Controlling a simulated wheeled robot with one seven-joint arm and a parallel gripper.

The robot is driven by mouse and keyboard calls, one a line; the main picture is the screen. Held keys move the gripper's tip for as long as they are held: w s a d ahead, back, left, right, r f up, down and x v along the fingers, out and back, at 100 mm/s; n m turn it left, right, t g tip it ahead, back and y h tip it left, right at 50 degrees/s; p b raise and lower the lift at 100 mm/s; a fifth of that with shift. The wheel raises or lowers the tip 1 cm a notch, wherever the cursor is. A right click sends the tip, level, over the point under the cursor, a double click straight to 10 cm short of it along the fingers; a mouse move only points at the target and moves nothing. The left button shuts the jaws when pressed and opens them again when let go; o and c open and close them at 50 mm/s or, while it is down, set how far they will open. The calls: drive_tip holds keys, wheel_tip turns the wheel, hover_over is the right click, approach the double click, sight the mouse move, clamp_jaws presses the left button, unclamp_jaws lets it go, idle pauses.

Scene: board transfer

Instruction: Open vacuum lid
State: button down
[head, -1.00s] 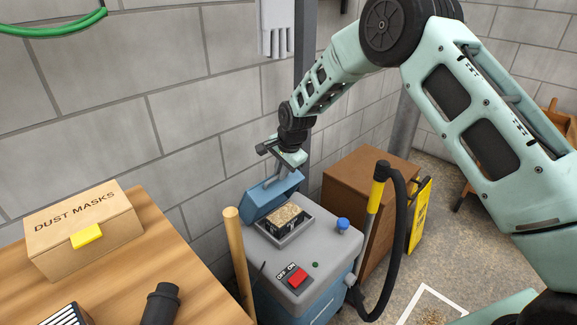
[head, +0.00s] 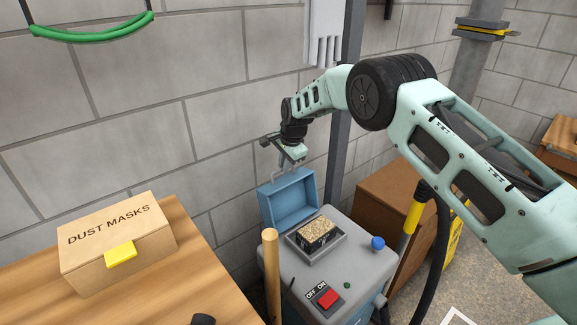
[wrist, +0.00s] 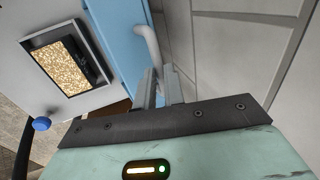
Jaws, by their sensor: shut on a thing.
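The vacuum (head: 339,263) is a grey-topped box with a blue lid (head: 291,203). The lid is raised steeply at the back of an opening that shows a container of tan debris (head: 316,232). My gripper (head: 287,163) is above the lid, shut on the lid's pale handle (head: 274,181). In the wrist view, the fingers of my gripper (wrist: 160,88) close around the handle (wrist: 148,42), beside the blue lid (wrist: 116,35). The debris (wrist: 62,68) shows at left there.
A wooden table (head: 193,240) at left holds a dust masks box (head: 118,240). A wooden pole (head: 271,270) stands between table and vacuum. A blue knob (head: 378,243) and red switch (head: 328,298) sit on the vacuum. A brown cabinet (head: 390,207) is behind right.

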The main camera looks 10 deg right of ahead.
drive_tip(key=shift+w+r, duration=0.3)
drive_tip(key=shift+w, duration=0.05)
drive_tip(key=c, duration=1.5)
unclamp_jaws()
drive_tip(key=shift+f, duration=0.15)
drive_tip(key=shift+s, duration=0.1)
drive_tip(key=shift+r, duration=0.4)
drive_tip(key=shift+s+d+r, duration=0.15)
drive_tip(key=shift+s+r, duration=0.05)
drive_tip(key=shift+r, duration=0.05)
drive_tip(key=s+d, duration=0.2)
drive_tip(key=s, duration=0.1)
drive_tip(key=s+d, duration=0.1)
drive_tip(key=s, duration=0.3)
drive_tip(key=s+d+b, duration=0.1)
drive_tip(key=s+d, duration=0.1)
drive_tip(key=s, duration=0.1)
drive_tip(key=shift+s+d+f, duration=0.1)
drive_tip(key=shift+s+d, duration=0.05)
drive_tip(key=shift+d, duration=0.2)
